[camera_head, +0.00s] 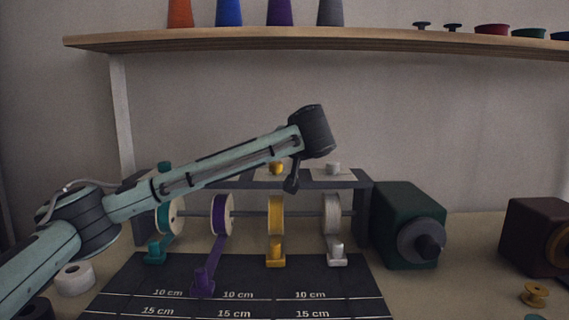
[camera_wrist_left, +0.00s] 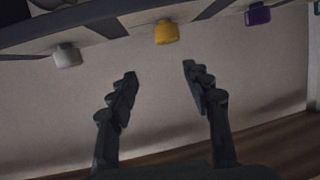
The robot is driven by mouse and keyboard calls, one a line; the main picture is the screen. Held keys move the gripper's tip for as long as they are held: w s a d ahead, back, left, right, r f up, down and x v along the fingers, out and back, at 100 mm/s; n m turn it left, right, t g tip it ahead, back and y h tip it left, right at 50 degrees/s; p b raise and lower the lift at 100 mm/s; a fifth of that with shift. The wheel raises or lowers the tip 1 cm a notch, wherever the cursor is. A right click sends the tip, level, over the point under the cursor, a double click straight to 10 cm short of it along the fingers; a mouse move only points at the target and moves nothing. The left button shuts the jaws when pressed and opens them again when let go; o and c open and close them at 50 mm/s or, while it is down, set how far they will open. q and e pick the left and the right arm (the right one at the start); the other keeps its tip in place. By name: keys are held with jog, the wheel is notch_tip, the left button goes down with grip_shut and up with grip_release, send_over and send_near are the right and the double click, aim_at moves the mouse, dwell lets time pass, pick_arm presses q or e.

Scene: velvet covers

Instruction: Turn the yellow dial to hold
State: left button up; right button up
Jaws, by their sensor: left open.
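The yellow dial (camera_head: 277,169) is a small knob on a pale plate on top of the dark ribbon rack (camera_head: 362,180), above the yellow ribbon spool (camera_head: 276,214). It also shows at the top of the left wrist view (camera_wrist_left: 166,31). Its hold marking cannot be read. My left gripper (camera_head: 291,186) points down at the rack, just right of the yellow dial in the head view. In the wrist view its fingers (camera_wrist_left: 160,70) are spread and empty, with the yellow dial beyond the gap between the tips, apart from them. My right gripper is out of view.
A white dial (camera_head: 333,168) stands to the right and a teal dial (camera_head: 164,168) to the left; a purple dial (camera_wrist_left: 257,14) shows in the wrist view. A dark green motor box (camera_head: 405,200) stands right of the rack. A shelf (camera_head: 350,40) holds thread cones above.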

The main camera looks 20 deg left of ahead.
aim_at(277, 164)
pick_arm(q)
jog(key=shift+s+a+f+n+g+y, duration=0.25)
jog(key=shift+f+n+g, duration=0.15)
jog(key=shift+f, duration=0.2)
jog(key=shift+s+a+f+n+g+y, duration=0.15)
jog(key=shift+s+f+n+g+y, duration=0.2)
jog(key=shift+f, duration=0.2)
jog(key=p+x, duration=0.1)
jog(key=x, duration=0.6)
jog(key=shift+d, duration=0.1)
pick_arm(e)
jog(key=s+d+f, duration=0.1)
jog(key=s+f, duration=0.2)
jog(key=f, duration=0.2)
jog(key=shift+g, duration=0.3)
pick_arm(q)
jog(key=shift+h, duration=0.3)
jog(key=shift+c, duration=0.5)
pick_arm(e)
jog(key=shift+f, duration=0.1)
pick_arm(q)
grip_shut()
jog(key=shift+f, duration=0.1)
